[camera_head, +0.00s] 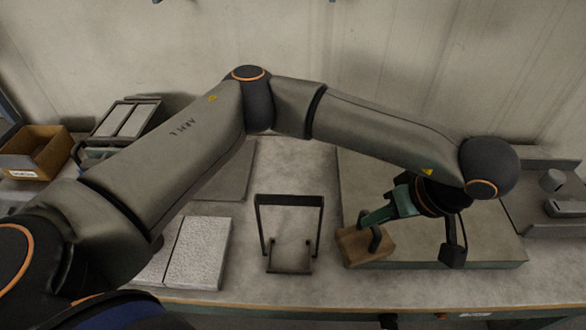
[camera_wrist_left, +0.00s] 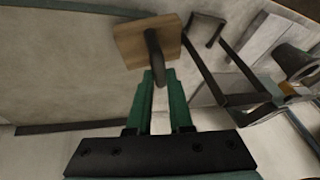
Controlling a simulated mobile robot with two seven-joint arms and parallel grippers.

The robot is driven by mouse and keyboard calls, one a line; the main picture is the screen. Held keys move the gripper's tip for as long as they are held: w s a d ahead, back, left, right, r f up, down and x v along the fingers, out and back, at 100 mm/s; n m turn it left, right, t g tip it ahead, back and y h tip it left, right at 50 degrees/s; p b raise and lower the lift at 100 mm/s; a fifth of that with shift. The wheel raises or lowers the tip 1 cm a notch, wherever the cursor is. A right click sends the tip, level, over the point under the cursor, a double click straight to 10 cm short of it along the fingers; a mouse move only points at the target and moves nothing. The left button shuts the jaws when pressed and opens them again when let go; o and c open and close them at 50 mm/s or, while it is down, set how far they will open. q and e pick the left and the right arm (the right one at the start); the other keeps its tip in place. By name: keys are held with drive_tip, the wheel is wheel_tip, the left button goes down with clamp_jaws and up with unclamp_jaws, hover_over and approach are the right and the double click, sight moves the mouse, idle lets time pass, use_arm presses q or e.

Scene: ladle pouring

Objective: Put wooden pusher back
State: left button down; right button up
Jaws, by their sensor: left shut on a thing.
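The wooden pusher is a light brown block (camera_head: 360,250) with a dark curved handle. In the head view it is at the front left corner of a large flat grey board (camera_head: 490,250) with a green edge. I cannot tell whether it touches the board. My left gripper (camera_head: 370,219) comes from the upper right, its green fingers shut on the handle. In the left wrist view the fingers (camera_wrist_left: 160,76) meet at the handle, with the wooden block (camera_wrist_left: 130,42) beyond them. My right gripper is not in view.
A black upright frame (camera_head: 289,200) stands on the table left of the pusher. Pale textured slabs (camera_head: 198,252) lie farther left. A cardboard box (camera_head: 35,155) is at the far left. Metal equipment (camera_head: 555,205) stands at the right. A wall closes the back.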

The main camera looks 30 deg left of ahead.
use_arm(q)
drive_tip(key=w+n+g, duration=0.1)
drive_tip(key=n, duration=0.2)
drive_tip(key=w+a+n+g, duration=0.1)
drive_tip(key=n, duration=0.2)
drive_tip(key=w+r+n+g, duration=0.1)
drive_tip(key=n+g, duration=0.1)
drive_tip(key=n, duration=0.2)
drive_tip(key=shift+w+a+h+b, duration=0.1)
drive_tip(key=shift+a+h+b, duration=0.1)
drive_tip(key=shift+h+b, duration=0.2)
drive_tip(key=w+a+r+m+t+h+b, duration=0.1)
drive_tip(key=w+a+r+m+t+h, duration=0.2)
drive_tip(key=m, duration=0.8)
drive_tip(key=w+a+r+m+t+h+b, duration=0.1)
drive_tip(key=w+a+m+t+h, duration=0.3)
drive_tip(key=m, duration=0.7)
drive_tip(key=w+a+r+m+b, duration=0.1)
drive_tip(key=w+a+m, duration=0.3)
drive_tip(key=m, duration=0.6)
drive_tip(key=a+f, duration=1.2)
drive_tip(key=a, duration=0.3)
drive_tip(key=shift+w+f+p, duration=0.25)
drive_tip(key=shift+f+p, duration=0.1)
drive_tip(key=shift+p, duration=0.1)
drive_tip(key=c, duration=0.8)
unclamp_jaws()
drive_tip(key=shift+a, duration=0.1)
